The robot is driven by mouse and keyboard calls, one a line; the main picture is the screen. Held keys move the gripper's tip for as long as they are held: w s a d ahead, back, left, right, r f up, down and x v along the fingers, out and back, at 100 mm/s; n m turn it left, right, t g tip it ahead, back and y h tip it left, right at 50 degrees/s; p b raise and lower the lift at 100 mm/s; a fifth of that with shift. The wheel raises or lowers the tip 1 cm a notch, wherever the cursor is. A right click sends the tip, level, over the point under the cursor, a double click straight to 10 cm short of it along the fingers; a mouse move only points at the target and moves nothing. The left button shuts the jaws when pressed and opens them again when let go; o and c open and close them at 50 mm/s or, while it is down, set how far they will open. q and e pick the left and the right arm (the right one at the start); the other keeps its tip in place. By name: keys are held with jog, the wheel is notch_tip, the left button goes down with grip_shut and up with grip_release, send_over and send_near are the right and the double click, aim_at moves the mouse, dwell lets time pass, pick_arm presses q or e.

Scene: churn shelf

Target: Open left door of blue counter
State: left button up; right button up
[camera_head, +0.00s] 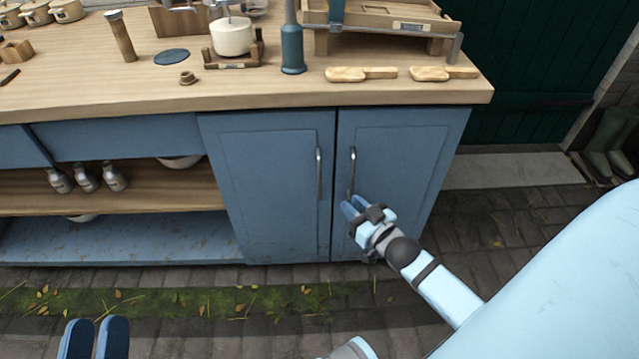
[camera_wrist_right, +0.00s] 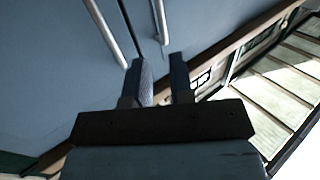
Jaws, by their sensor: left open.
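The blue counter has two closed doors side by side. The left door (camera_head: 272,190) has a vertical metal handle (camera_head: 319,174) near its right edge. The right door (camera_head: 400,165) has its own handle (camera_head: 352,170) near its left edge. My right gripper (camera_head: 348,209) is in front of the right door, just below that handle. In the right wrist view its fingers (camera_wrist_right: 162,80) are apart with nothing between them, and two handle bars show beyond, one (camera_wrist_right: 105,35) on the left and one (camera_wrist_right: 160,20) on the right. My left gripper (camera_head: 94,335) is open and empty at the bottom left, away from the counter.
The wooden countertop (camera_head: 150,95) holds a blue cylinder (camera_head: 292,50), a white pot (camera_head: 231,36) and wooden paddles (camera_head: 360,74). Open shelves (camera_head: 140,190) with bottles lie left of the doors. The paved floor (camera_head: 180,330) in front is clear apart from grass and leaves.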

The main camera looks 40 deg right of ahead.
jog(key=w+b, duration=0.1)
jog(key=w, duration=0.3)
jog(key=w+b, duration=0.1)
jog(key=w, duration=0.4)
jog(key=w+b, duration=0.1)
jog(key=w, duration=0.3)
jog(key=shift+w+a+b, duration=0.2)
jog(key=shift+a+b, duration=0.05)
jog(key=shift+b, duration=0.1)
pick_arm(q)
jog(key=f, duration=0.2)
jog(key=f+g, duration=0.2)
jog(key=f, duration=0.1)
jog(key=shift+w+d+f+m, duration=0.25)
jog(key=shift+f+m, duration=0.05)
jog(key=shift+f, duration=0.05)
pick_arm(e)
grip_shut()
